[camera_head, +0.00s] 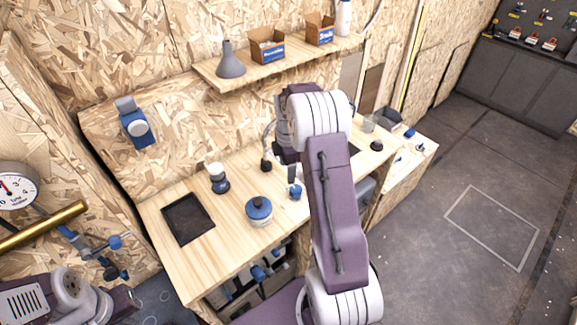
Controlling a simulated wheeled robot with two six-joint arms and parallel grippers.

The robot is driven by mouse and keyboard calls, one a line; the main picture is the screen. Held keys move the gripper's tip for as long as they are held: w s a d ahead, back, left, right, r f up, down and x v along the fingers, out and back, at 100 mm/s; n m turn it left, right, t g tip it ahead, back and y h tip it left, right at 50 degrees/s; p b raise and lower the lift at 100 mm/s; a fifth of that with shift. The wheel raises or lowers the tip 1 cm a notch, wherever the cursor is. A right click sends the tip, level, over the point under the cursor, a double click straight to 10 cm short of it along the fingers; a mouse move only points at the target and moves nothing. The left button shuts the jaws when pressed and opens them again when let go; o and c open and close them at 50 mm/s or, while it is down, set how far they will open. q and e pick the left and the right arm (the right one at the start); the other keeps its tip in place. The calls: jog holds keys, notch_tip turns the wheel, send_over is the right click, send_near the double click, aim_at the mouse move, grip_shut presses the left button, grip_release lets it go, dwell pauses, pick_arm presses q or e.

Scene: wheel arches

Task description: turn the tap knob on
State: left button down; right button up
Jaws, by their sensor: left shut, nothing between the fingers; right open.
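A blue round knob (115,242) shows at the left, on a short grey stem beside a blue and grey fitting below the brass pipe (45,226). I take it for the tap knob; its turned position cannot be told. My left arm comes in at the lower left. My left gripper (111,268) appears small and dark just below the knob, shut and empty; whether it touches the knob cannot be told. My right gripper (291,171) is over the workbench, open, partly hidden behind my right arm.
A dial gauge (17,186) stands above the pipe. The wooden workbench (232,250) holds a black tray (188,219), a blue-lidded pot (259,209) and a white-topped blue item (217,178). A shelf (290,59) holds a funnel and boxes. Open floor (440,270) lies at right.

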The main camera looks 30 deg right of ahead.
jog(key=d, duration=0.1)
jog(key=s+d, duration=0.1)
jog(key=d+p, duration=0.1)
jog(key=shift+s+f+m+g, duration=0.15)
jog(key=shift+f+m+g, duration=0.15)
jog(key=a, duration=0.1)
jog(key=p, duration=0.2)
send_over(297, 188)
notch_tip(297, 188, down, 3)
jog(key=shift+f, duration=0.2)
jog(key=f, duration=0.4)
jog(key=shift+a+p, duration=0.2)
jog(key=shift+p, duration=0.15)
jog(key=shift+a+f, duration=0.1)
jog(key=shift+f, duration=0.3)
pick_arm(q)
notch_tip(297, 188, up, 5)
jog(key=shift+s+a+f, duration=0.1)
jog(key=shift+f, duration=0.1)
pick_arm(e)
jog(key=shift+d+f, duration=0.2)
jog(key=c, duration=1.4)
